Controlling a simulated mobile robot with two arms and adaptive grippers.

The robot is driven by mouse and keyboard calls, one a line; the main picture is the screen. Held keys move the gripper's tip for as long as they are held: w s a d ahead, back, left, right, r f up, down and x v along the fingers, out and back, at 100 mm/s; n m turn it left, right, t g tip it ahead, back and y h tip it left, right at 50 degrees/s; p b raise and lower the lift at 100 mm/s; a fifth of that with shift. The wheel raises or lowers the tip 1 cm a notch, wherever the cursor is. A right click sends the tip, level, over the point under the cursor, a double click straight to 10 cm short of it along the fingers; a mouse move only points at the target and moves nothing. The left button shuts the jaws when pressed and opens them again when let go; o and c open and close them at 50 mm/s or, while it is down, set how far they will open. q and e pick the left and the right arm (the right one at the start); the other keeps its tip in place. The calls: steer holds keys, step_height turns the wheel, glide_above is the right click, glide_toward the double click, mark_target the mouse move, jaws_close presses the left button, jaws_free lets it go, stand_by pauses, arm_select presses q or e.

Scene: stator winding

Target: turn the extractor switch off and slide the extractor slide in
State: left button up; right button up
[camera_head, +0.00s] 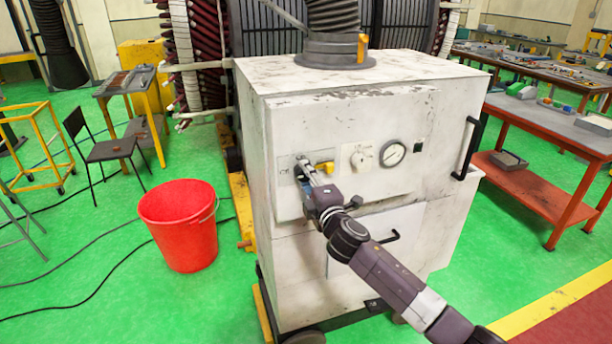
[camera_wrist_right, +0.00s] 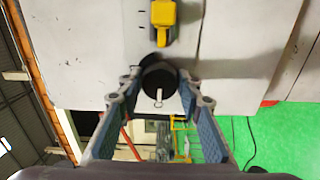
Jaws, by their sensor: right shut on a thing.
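The extractor is a worn white cabinet (camera_head: 345,240) in the middle of the head view. My right gripper (camera_head: 303,167) reaches the left part of its front panel. In the right wrist view, my right gripper (camera_wrist_right: 160,80) is shut on a round black knob (camera_wrist_right: 159,76), the extractor switch, with a fingertip at each side. A pale pointer shows on the knob. A yellow piece (camera_wrist_right: 163,14) sits on the panel beside it, also seen in the head view (camera_head: 324,167). An orange tab (camera_head: 363,47), which looks like the extractor slide, stands at the hose collar (camera_head: 335,50). My left gripper is out of view.
A dial (camera_head: 362,156) and a round gauge (camera_head: 393,152) sit right of the switch. A black handle (camera_head: 467,148) sticks out at the cabinet's right edge. A red bucket (camera_head: 183,224) stands on the green floor at left. Workbenches (camera_head: 556,126) line the right.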

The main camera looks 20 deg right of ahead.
stand_by(0.3)
steer(key=o, duration=1.2)
steer(key=shift+c, duration=0.2)
steer(key=s, duration=1.2)
steer(key=shift+d, duration=0.2)
